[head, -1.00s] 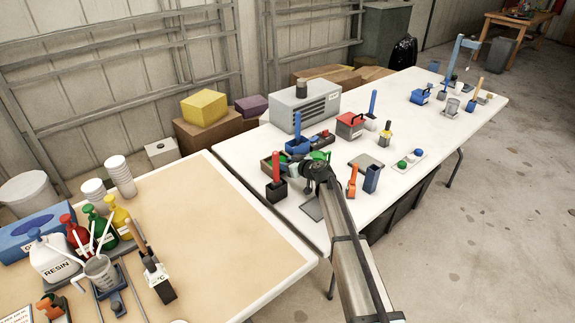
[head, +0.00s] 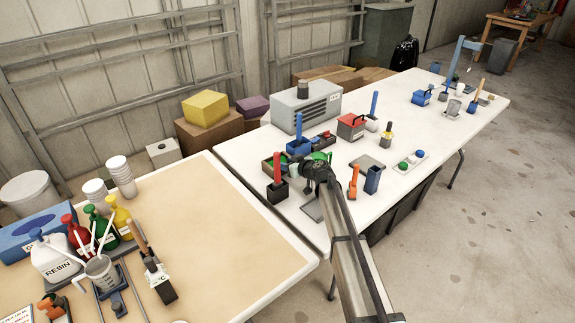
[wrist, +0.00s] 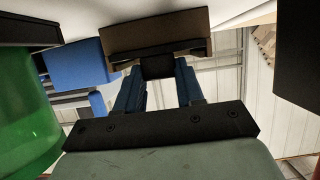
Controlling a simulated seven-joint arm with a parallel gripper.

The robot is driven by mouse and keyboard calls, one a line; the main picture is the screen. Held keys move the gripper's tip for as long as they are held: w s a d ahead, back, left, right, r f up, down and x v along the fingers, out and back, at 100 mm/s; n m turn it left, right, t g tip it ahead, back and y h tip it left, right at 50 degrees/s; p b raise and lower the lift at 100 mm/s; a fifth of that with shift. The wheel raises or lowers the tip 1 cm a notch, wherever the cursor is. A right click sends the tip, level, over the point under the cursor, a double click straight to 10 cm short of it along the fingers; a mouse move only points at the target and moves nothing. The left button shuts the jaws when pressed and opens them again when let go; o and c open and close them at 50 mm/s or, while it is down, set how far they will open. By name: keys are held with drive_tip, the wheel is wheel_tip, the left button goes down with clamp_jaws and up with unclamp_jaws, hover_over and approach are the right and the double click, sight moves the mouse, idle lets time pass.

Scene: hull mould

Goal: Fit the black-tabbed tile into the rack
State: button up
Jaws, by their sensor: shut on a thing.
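In the wrist view my gripper (wrist: 158,84) has its two blue fingers closed on a small black tab (wrist: 158,66). A brown block (wrist: 156,32) shows just beyond the tab and looks like the body of the tile, though the join is partly hidden.
A red-handled tool in a black block (head: 277,188), a blue bin (head: 298,147), an orange tool (head: 353,181) and a blue holder (head: 372,180) crowd around my wrist. A green thing (wrist: 25,105) and a blue block (wrist: 76,66) are close in the wrist view.

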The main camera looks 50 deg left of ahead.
drive_tip(key=shift+a, duration=0.3)
idle(0.4)
drive_tip(key=o, duration=1.1)
drive_tip(key=v, duration=1.4)
drive_tip(key=shift+f, duration=0.1)
drive_tip(key=shift+a, duration=0.1)
